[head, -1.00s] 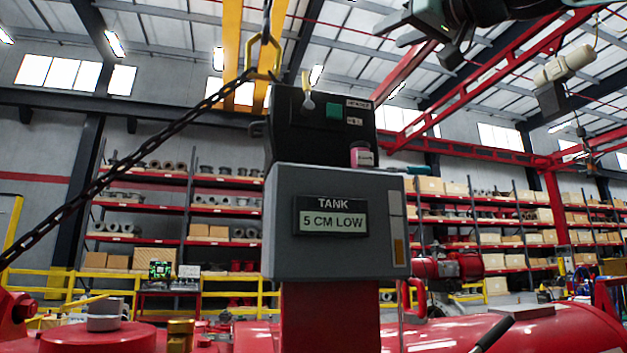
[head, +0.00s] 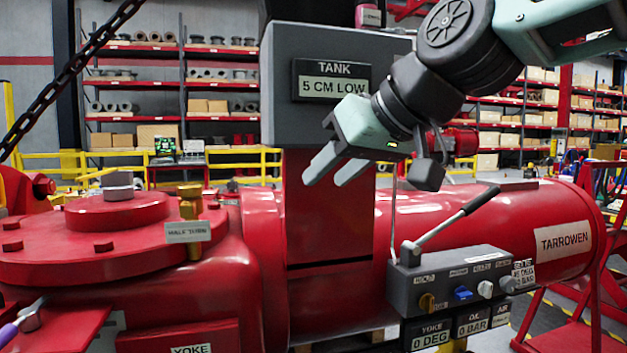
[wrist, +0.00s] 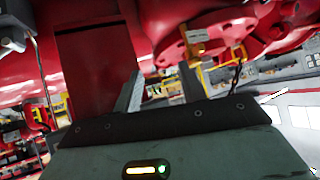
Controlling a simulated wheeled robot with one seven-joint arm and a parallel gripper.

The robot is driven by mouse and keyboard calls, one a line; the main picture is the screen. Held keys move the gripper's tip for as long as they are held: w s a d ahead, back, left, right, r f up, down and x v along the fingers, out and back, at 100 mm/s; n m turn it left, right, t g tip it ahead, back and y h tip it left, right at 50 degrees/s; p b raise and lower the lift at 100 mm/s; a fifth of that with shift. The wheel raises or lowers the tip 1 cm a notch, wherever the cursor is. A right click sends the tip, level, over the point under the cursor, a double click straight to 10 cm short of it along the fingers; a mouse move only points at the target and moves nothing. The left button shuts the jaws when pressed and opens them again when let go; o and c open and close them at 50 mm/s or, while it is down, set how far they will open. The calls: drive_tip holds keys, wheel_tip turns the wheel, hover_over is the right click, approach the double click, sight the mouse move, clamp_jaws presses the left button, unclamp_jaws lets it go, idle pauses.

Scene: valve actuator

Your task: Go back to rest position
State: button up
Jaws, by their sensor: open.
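My gripper (head: 330,172) hangs in front of the red post under the grey tank display box (head: 278,100), with its two pale fingers pointing down and left. The fingers are apart and nothing is between them. In the wrist view, a finger (wrist: 135,92) shows against the red machinery, with no object held. The display box reads "TANK 5 CM LOW". The red valve actuator (head: 500,225) with its "TARROWEN" label lies below and to the right of the gripper.
A grey control block (head: 445,285) with a lever (head: 450,222) and several knobs sits on the front of the actuator. A brass fitting tagged "HALF TURN" (head: 188,232) stands left. A chain (head: 70,75) crosses the upper left. Yellow railings and shelves stand behind.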

drive_tip(key=s+d+f+g+h+p, duration=0.1)
drive_tip(key=s+d+f+g+h, duration=0.1)
drive_tip(key=s+f, duration=0.45)
drive_tip(key=s+d+f+g+h, duration=0.1)
drive_tip(key=s+f+g, duration=0.15)
drive_tip(key=f, duration=0.75)
drive_tip(key=s+d+f+g+h+p, duration=0.1)
drive_tip(key=s+d+f+g+h, duration=0.2)
drive_tip(key=s+d+f, duration=0.5)
drive_tip(key=s+f, duration=0.3)
drive_tip(key=s, duration=0.1)
drive_tip(key=shift+s+d+f+n+h, duration=0.15)
drive_tip(key=shift+s+d+n+h, duration=0.15)
drive_tip(key=shift+s, duration=0.1)
